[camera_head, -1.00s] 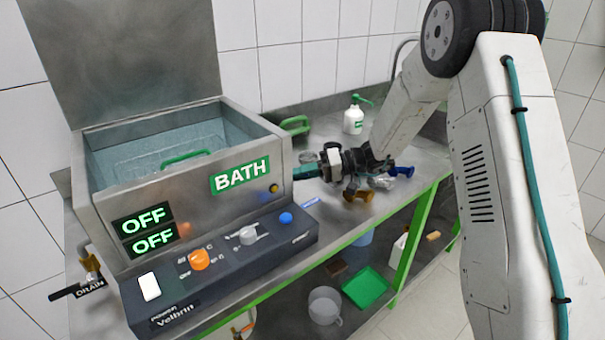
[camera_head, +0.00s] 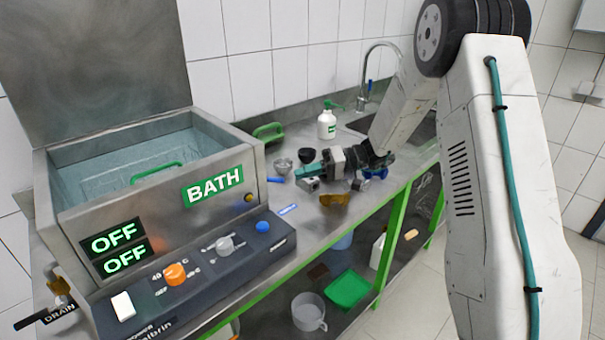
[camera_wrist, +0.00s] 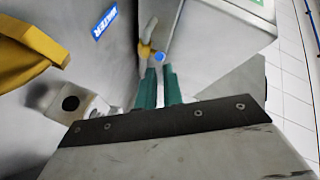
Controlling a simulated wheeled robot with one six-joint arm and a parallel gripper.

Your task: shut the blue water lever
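The blue water lever (camera_head: 275,180) sticks out by the right wall of the bath in the head view. In the wrist view its round blue end (camera_wrist: 158,57) shows beside a brass valve body (camera_wrist: 147,49), just beyond the fingertips. My gripper (camera_head: 306,171) is to the right of the lever, with a gap between. Its two teal fingers (camera_wrist: 160,71) point at the lever and stand slightly apart with nothing between them. The blue WATER label (camera_wrist: 105,22) shows at the upper left of the wrist view and on the bench (camera_head: 288,209) in the head view.
The bath (camera_head: 165,215) stands left of my gripper. A brass-coloured part (camera_head: 335,201), a metal cup (camera_head: 283,166), a black cup (camera_head: 306,155) and a blue part (camera_head: 375,173) lie around my gripper. A spray bottle (camera_head: 327,123) stands behind. Bare bench lies in front.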

